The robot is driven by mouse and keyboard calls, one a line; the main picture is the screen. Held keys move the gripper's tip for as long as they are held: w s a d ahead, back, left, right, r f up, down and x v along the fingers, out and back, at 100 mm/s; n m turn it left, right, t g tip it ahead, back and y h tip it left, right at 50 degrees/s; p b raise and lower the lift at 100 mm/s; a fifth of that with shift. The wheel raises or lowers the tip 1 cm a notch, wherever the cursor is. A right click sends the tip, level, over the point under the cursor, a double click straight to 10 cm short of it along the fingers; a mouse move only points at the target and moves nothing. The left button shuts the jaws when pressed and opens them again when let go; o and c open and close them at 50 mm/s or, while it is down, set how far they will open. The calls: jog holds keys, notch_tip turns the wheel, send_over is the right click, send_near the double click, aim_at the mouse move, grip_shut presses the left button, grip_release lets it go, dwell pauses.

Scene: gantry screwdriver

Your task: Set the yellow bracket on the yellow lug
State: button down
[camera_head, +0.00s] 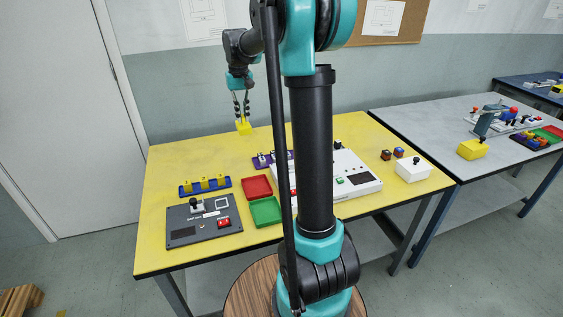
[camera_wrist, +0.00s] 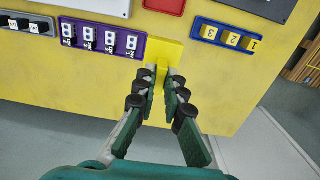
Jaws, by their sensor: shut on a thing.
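My gripper (camera_head: 241,113) is shut on a yellow bracket (camera_head: 243,127) and holds it near the far edge of the yellow table. In the wrist view the bracket (camera_wrist: 170,50) sits between the fingertips of my gripper (camera_wrist: 163,83), with its flat part beyond them, between the purple tray and the blue tray. The blue tray (camera_wrist: 200,18) holds yellow pieces numbered 1, 2 and 3. These pieces also stand upright in the blue tray (camera_head: 205,191) in the head view. I cannot tell which piece, if any, is the yellow lug.
A purple tray (camera_wrist: 69,44) holds several marked pieces. A grey panel (camera_head: 190,235) with a black knob and red switch stands front left. A red tray (camera_head: 257,187), a green tray (camera_head: 264,210) and a white console (camera_head: 352,180) lie nearby. My arm hides part of the table.

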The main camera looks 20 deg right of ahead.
notch_tip(320, 180, down, 19)
jog(key=shift+d+f, duration=0.15)
dwell(0.4)
jog(key=shift+f, duration=0.1)
jog(key=c, duration=1.6)
grip_release()
